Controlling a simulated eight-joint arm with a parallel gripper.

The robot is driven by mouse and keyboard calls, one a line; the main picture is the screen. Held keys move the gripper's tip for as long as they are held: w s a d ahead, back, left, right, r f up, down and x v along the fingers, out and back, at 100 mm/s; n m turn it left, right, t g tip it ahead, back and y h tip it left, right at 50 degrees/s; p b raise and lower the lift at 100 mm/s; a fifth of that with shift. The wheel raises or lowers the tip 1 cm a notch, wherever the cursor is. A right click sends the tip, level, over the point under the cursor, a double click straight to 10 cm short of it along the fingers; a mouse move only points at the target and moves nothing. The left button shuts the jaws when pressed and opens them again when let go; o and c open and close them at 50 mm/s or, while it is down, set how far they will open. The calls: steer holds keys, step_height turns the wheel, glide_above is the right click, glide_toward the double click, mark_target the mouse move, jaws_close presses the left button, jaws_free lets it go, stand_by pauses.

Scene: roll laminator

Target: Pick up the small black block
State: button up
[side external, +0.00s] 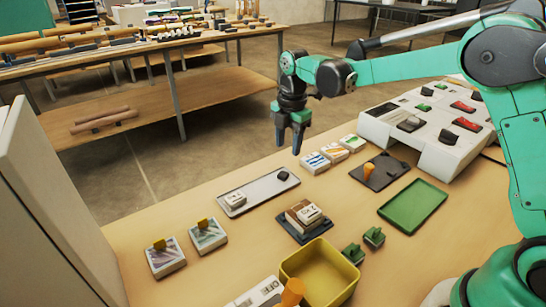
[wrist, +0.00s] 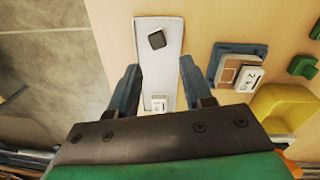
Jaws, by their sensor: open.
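The small black block (side external: 283,176) sits near the right end of a long grey tray (side external: 262,189) on the table. In the wrist view the block (wrist: 157,40) is at the far end of the pale tray (wrist: 178,70). A small white block (side external: 235,199) sits at the tray's other end; the wrist view shows it (wrist: 158,103) between my fingers' line of sight. My gripper (side external: 289,150) is open and empty, pointing down, raised above the table beyond the tray. In the wrist view my gripper's fingertips (wrist: 160,72) appear either side of the tray.
A dark blue tray (side external: 291,228) with a brown and white block stands nearby. A yellow bin (side external: 322,272), green blocks (side external: 374,236) and a green tray (side external: 413,205) lie nearer the front right. A white panel (side external: 428,127) stands at the back right.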

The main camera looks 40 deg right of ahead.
mark_target(284, 173)
steer(key=f+n, duration=0.1)
steer(key=w+f+n, duration=0.1)
steer(key=f, duration=0.1)
steer(key=shift+w+g, duration=0.1)
steer(key=shift+g, duration=0.3)
steer(key=shift+f, duration=2.6)
jaws_close()
